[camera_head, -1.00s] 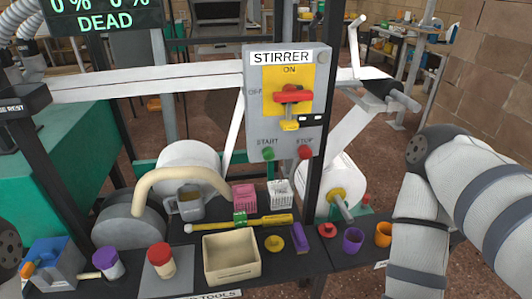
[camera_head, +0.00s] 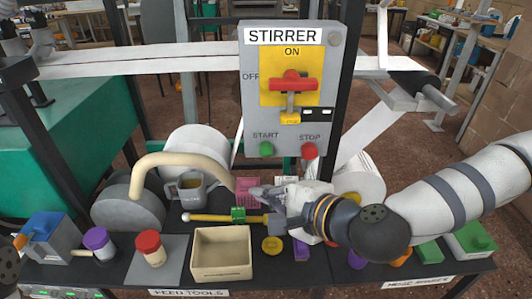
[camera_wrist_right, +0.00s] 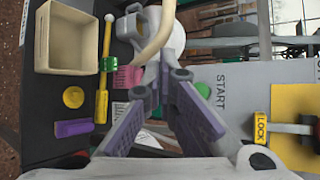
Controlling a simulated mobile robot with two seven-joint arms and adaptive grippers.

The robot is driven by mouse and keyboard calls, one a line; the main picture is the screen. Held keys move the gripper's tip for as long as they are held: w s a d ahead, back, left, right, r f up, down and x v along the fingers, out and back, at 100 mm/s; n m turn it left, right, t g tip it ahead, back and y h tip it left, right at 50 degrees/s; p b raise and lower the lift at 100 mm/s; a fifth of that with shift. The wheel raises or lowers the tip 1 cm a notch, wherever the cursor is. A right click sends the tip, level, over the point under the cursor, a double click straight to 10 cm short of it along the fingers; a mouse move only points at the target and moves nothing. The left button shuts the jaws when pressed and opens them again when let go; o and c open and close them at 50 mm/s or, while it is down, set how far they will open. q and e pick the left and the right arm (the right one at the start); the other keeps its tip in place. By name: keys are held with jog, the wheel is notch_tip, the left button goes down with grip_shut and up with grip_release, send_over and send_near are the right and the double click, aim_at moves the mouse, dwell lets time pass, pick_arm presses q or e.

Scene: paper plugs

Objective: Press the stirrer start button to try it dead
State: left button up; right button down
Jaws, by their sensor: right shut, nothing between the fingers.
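The grey STIRRER box (camera_head: 254,100) hangs upright in the middle of the head view. Its green START button (camera_head: 266,149) is at lower left, beside the red STOP button (camera_head: 309,150). A red switch handle (camera_head: 291,84) on the yellow plate has a yellow lock tag (camera_head: 290,118) below it. My right gripper (camera_head: 257,192) is shut and empty, below the box in the picture, apart from the START button. In the wrist view my right gripper (camera_wrist_right: 168,75) points past the green START button (camera_wrist_right: 203,90), partly hidden by a finger.
A white paper web (camera_head: 140,65) runs behind the box. A black post (camera_head: 350,60) stands right of it.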

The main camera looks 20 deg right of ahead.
aim_at(266, 151)
jog(key=shift+r, duration=0.15)
pick_arm(q)
jog(key=shift+a, duration=0.1)
jog(key=shift+s+f+b, duration=0.5)
jog(key=shift+f, duration=0.05)
pick_arm(e)
jog(key=w+d, duration=0.2)
jog(key=w, duration=0.6)
jog(key=shift+w+d, duration=0.2)
jog(key=shift+w, duration=0.1)
dwell(0.7)
jog(key=shift+w+d, duration=0.15)
jog(key=shift+w, duration=0.25)
jog(key=shift+w+d, duration=0.15)
jog(key=shift+w, duration=0.35)
dwell(0.5)
dwell(0.3)
pick_arm(q)
jog(key=shift+w+r, duration=0.15)
jog(key=shift+r, duration=0.05)
pick_arm(e)
jog(key=shift+s+a, duration=0.25)
jog(key=shift+s, duration=0.65)
